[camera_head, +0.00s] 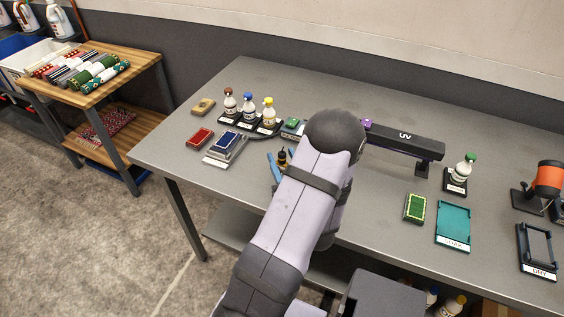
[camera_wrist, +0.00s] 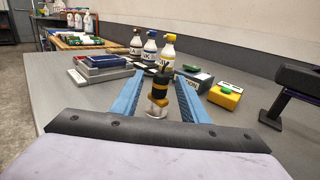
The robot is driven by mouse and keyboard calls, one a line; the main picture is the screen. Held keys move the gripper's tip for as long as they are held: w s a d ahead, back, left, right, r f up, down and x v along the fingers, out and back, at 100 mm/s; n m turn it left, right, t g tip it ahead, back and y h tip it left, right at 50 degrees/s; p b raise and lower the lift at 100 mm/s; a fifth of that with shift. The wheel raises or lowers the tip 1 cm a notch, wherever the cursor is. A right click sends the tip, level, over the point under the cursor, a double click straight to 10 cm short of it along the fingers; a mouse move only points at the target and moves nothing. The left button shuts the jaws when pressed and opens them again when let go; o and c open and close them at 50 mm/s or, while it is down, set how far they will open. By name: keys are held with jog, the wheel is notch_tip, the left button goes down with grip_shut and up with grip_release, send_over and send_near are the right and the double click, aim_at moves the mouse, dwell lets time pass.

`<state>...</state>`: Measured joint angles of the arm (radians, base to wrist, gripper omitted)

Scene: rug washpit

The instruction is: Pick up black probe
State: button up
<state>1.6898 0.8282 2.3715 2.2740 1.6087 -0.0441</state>
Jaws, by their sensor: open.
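The black probe (camera_wrist: 160,88), a dark upright cylinder with yellow bands and a pale lower end, is in the middle of the wrist view. It stands between the two blue fingers of my gripper (camera_wrist: 160,80), which are spread apart on its left and right with a visible gap. In the head view, the probe (camera_head: 282,157) is a small black and yellow shape beside the blue fingers (camera_head: 273,167), partly covered by my arm. I cannot tell exactly how its lower end rests.
Three capped bottles (camera_head: 248,107) stand on black holders behind the probe. A blue-topped tray (camera_head: 225,146) and red pad (camera_head: 199,138) lie left. A yellow block (camera_wrist: 226,96) and the UV lamp (camera_head: 404,139) are right. The table's front left is clear.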

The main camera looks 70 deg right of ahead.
jog(key=shift+w+d+r, duration=0.1)
jog(key=shift+w+d, duration=0.1)
jog(key=shift+p+x, duration=1.05)
jog(key=shift+x, duration=1.3)
jog(key=shift+r, duration=0.1)
grip_shut()
